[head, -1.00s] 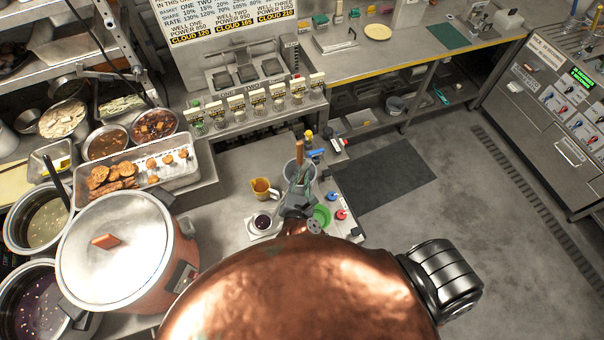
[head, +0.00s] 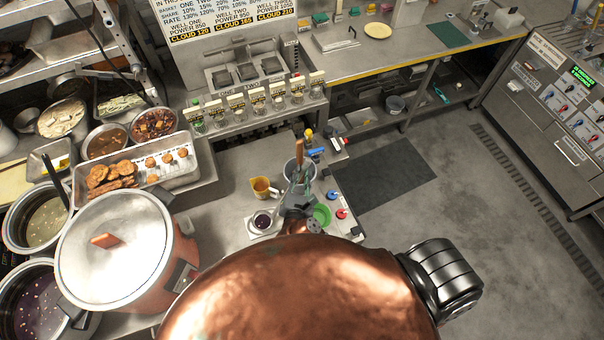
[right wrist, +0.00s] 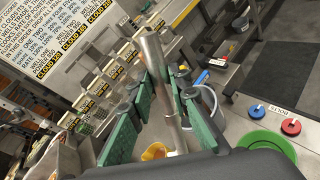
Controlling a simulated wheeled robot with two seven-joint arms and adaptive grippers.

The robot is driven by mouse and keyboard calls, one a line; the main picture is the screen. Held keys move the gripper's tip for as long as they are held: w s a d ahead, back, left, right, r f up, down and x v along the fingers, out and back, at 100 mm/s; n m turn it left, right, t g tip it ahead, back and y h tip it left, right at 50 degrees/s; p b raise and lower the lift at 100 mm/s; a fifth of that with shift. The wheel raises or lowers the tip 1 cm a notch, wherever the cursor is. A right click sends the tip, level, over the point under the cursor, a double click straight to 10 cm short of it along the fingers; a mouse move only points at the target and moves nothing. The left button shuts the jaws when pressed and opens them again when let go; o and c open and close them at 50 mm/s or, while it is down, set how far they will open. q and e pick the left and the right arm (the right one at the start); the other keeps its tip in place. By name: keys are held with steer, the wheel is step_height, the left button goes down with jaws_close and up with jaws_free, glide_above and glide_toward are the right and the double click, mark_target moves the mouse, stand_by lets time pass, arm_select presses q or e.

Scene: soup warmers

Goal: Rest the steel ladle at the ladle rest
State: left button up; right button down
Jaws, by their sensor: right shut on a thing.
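My right gripper (head: 298,203) is small in the head view, low at the center over the counter. The right wrist view shows its green-padded fingers (right wrist: 162,98) closed around the steel ladle's shaft (right wrist: 152,58). In the head view the shaft (head: 287,184) shows as a thin pale line. A white dish with dark purple contents (head: 262,220) sits just left of the gripper; I cannot tell whether it is the ladle rest. My left gripper is not in view.
A green ring (head: 322,215) and red and blue knobs (head: 342,213) are to the right. A large lidded pot (head: 115,250) stands at left.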

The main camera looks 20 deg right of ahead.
steer(key=c, duration=1.7)
jaws_free()
steer(key=shift+f, duration=0.1)
steer(key=shift+s, duration=0.1)
